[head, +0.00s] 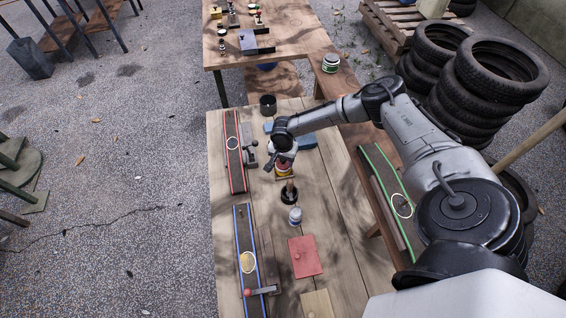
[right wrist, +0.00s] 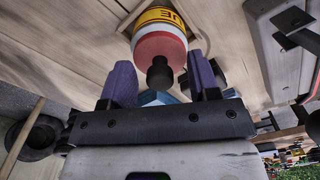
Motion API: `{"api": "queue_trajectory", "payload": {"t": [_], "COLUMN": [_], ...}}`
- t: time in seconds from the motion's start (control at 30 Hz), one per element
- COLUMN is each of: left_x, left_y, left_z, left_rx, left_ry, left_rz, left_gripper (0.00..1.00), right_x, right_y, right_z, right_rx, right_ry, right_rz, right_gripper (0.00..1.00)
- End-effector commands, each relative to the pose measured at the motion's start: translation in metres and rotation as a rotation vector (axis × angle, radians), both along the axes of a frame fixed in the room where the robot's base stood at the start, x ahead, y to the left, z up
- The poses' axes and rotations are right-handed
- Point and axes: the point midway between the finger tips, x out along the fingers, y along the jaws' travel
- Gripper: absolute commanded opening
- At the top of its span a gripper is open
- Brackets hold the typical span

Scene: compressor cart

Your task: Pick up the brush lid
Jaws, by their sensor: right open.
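The brush lid appears to be the pinkish-red top with a black knob (right wrist: 159,72) on a jar with a yellow label (right wrist: 160,18). In the head view the yellow and red jar (head: 283,170) stands on the wooden table, partly hidden by my right gripper (head: 277,160). In the right wrist view my right gripper (right wrist: 161,76) is open, with its two purple fingers spread to either side of the black knob. I see a gap on each side of the knob, and nothing is held. My left gripper is not in view.
A dark pot (head: 289,195) and a blue-and-white can (head: 295,216) stand close in front of the jar. A blue box (head: 306,140) lies behind it. A red-edged strip (head: 234,165) and lever lie to the left. A red board (head: 305,262) lies nearer.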

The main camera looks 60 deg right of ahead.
Motion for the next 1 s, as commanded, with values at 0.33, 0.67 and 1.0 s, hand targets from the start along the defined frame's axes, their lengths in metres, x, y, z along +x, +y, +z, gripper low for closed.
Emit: {"api": "queue_trajectory", "payload": {"t": [0.33,0.67,1.0], "left_x": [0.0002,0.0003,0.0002], "left_y": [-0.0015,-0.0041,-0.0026], "left_z": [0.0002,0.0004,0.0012], "left_rx": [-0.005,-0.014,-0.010], "left_ry": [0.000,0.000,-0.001], "left_rz": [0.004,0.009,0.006], "left_gripper": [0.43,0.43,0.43], "right_x": [-0.0003,-0.0002,-0.0005], "right_y": [-0.0001,0.0000,-0.0002], "right_z": [0.0003,0.0004,0.0047], "right_rx": [0.000,0.000,0.000], "right_ry": [0.000,0.000,0.000], "right_rz": [0.000,0.000,0.001], "right_gripper": [0.34,0.02,0.00]}}
